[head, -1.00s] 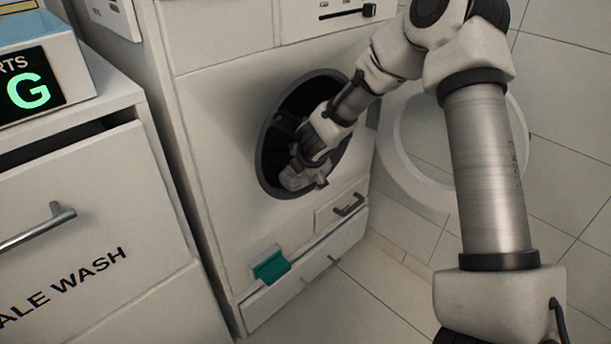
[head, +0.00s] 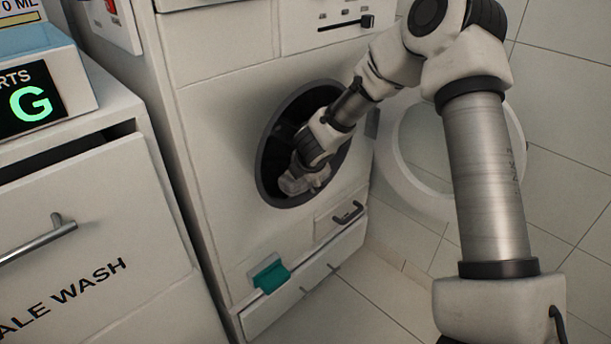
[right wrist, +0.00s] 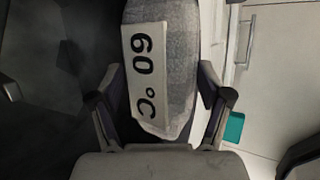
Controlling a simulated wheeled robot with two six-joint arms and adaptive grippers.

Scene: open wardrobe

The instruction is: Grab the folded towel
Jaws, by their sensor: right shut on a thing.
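The folded towel is a grey, textured cloth with a white label reading "60 °C" (right wrist: 180,75), seen up close in the right wrist view. In the head view the towel (head: 293,186) shows as a pale bundle at the lower part of the washing machine's round opening. My right gripper (right wrist: 161,80) is shut on the towel, with one finger on each side of it. In the head view my right gripper (head: 305,162) is inside the opening, and its fingertips are partly hidden. My left gripper is not in view.
The washing machine's dark rim (head: 262,165) surrounds my forearm closely. Its round door (head: 400,165) stands open on the right. A teal piece (head: 271,275) sticks out low on the front. A drawer cabinet (head: 90,210) stands at left. Tiled floor (head: 370,300) is clear.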

